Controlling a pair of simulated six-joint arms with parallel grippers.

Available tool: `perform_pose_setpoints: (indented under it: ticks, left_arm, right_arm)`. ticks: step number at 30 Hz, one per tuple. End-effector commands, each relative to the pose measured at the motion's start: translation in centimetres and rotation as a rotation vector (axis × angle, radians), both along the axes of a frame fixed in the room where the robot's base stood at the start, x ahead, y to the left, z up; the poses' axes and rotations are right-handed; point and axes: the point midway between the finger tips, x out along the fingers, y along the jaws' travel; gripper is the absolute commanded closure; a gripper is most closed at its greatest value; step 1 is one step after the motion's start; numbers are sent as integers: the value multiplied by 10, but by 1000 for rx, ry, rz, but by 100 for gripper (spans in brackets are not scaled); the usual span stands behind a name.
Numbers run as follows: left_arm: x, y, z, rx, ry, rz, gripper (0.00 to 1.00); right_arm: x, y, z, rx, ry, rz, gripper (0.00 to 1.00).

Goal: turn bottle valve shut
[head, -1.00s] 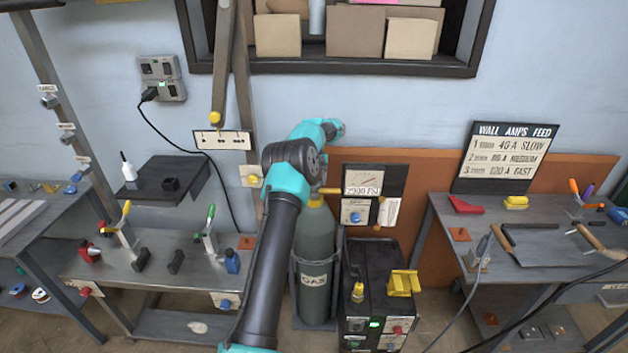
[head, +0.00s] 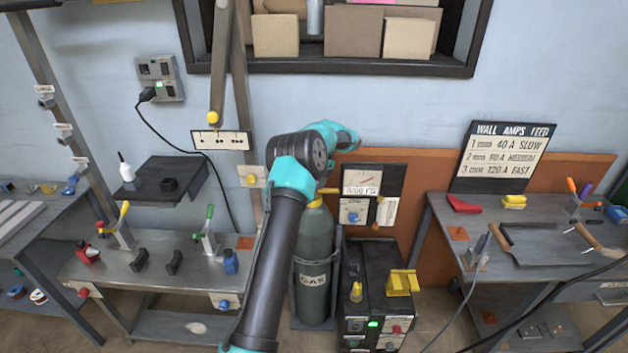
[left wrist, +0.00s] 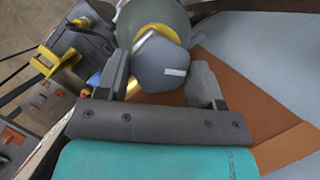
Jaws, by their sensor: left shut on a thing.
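The grey-green gas bottle (head: 314,262) stands upright in its rack, with a yellow collar at its neck. In the left wrist view, the bottle's shoulder (left wrist: 152,14) and the grey valve knob (left wrist: 160,76) show, the knob carrying a white mark. My left gripper (left wrist: 162,66) is shut on the valve knob, one finger on each side of it. In the head view my left arm covers the valve and the fingers, and the wrist is just above the bottle. My right gripper is in neither view.
A gauge panel (head: 373,193) is on the wall right of the bottle. A black machine (head: 376,290) with yellow parts stands right beside it. Workbenches stand left (head: 150,262) and right (head: 455,220). A shelf of boxes (head: 335,67) hangs above.

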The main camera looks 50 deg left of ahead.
Motion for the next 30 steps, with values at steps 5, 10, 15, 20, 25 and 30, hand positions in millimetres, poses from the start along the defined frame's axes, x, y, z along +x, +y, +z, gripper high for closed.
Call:
perform_pose_setpoints:
  ticks: [5,10,15,20,25,30]
  left_arm:
    - [0,-2,1,1,-1,-170,62]
    - [-1,-2,1,1,-1,-329,62]
    - [-2,-3,1,0,0,-482,62]
    - [-2,-4,0,1,-1,-599,62]
    - [-2,-4,1,0,-1,-683,62]
    - [-2,-4,1,2,-1,-727,62]
  right_arm:
    - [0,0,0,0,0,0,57]
    - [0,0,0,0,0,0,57]
    - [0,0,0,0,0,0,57]
    - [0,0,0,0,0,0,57]
    - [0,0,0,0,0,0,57]
    - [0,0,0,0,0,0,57]
